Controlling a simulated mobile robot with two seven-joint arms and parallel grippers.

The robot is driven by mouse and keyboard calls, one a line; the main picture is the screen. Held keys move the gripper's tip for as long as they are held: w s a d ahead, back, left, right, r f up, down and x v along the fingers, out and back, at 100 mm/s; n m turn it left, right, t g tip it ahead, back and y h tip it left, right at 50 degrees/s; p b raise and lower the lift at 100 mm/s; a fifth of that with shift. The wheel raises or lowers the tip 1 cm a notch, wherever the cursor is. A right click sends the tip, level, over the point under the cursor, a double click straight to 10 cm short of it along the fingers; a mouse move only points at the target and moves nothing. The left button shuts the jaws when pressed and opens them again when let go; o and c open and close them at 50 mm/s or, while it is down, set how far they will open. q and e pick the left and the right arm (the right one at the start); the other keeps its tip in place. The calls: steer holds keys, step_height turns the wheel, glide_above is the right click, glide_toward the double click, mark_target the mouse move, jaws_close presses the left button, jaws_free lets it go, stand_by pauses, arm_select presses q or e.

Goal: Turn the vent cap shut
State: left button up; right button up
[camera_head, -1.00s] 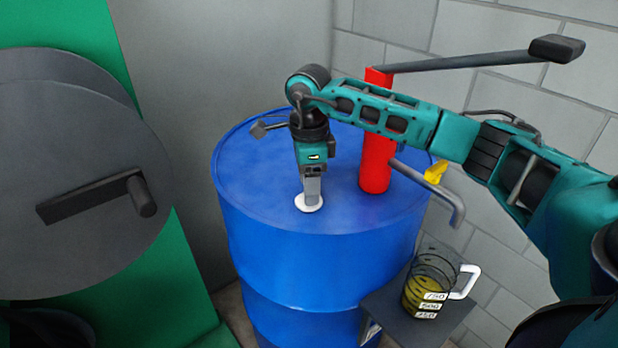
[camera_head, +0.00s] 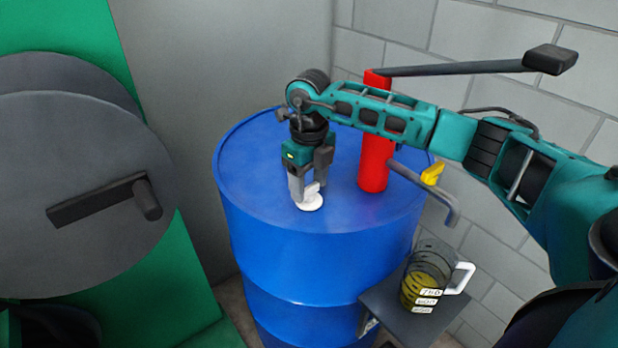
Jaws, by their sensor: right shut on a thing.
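The white vent cap (camera_head: 311,204) sits on top of the blue drum (camera_head: 290,265), near its front edge. My right gripper (camera_head: 303,195) points straight down over the cap and is shut on its raised grip. The fingers hide part of the cap. My left gripper is not in view.
A red pump (camera_head: 374,150) stands on the drum behind and right of the gripper, with a long dark lever, a grey spout (camera_head: 440,197) and a yellow tab. A jug (camera_head: 428,275) of yellow liquid stands on a grey shelf (camera_head: 384,300). A grey disc with a crank (camera_head: 100,200) is at left.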

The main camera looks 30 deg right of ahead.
mark_target(309, 187)
steer(key=shift+m, duration=0.9)
steer(key=o, duration=1.1)
steer(key=shift+c, duration=0.2)
step_height(309, 187, up, 7)
steer(key=shift+f+p, duration=0.1)
steer(key=shift+p, duration=0.2)
steer(key=shift+r, duration=0.4)
